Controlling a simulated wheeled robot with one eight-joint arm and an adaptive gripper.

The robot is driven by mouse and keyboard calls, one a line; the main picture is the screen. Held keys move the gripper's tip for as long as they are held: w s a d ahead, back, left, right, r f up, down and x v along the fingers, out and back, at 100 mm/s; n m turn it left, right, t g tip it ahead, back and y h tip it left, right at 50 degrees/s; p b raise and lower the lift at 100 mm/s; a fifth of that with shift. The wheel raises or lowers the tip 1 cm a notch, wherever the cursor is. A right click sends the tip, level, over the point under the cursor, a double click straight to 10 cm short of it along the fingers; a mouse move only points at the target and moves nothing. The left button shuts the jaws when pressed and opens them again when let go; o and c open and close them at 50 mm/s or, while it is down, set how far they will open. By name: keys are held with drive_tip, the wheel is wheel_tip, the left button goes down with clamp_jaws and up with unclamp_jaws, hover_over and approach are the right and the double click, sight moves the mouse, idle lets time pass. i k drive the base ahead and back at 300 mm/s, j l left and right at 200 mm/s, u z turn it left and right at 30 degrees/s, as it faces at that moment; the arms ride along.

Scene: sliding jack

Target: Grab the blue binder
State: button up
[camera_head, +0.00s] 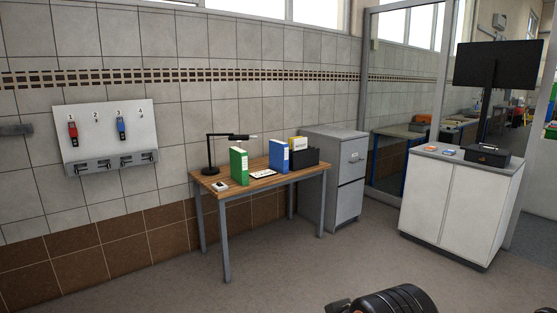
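The blue binder (278,155) stands upright on the wooden-topped desk (233,188) against the tiled wall. It is on the right half of the desktop, just left of a black box-like holder. Dark rounded parts of my arm show at the bottom right edge of the picture, far from the desk. I cannot make out gripper fingers there, and nothing of mine touches the binder.
A grey filing cabinet (345,180) stands right of the desk, then a white cabinet (450,205). The floor before the desk is clear.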

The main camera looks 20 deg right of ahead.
sight(278, 151)
drive_tip(key=i+l, duration=0.1)
drive_tip(key=i, duration=0.4)
drive_tip(key=i+l, duration=0.15)
drive_tip(key=i, duration=0.35)
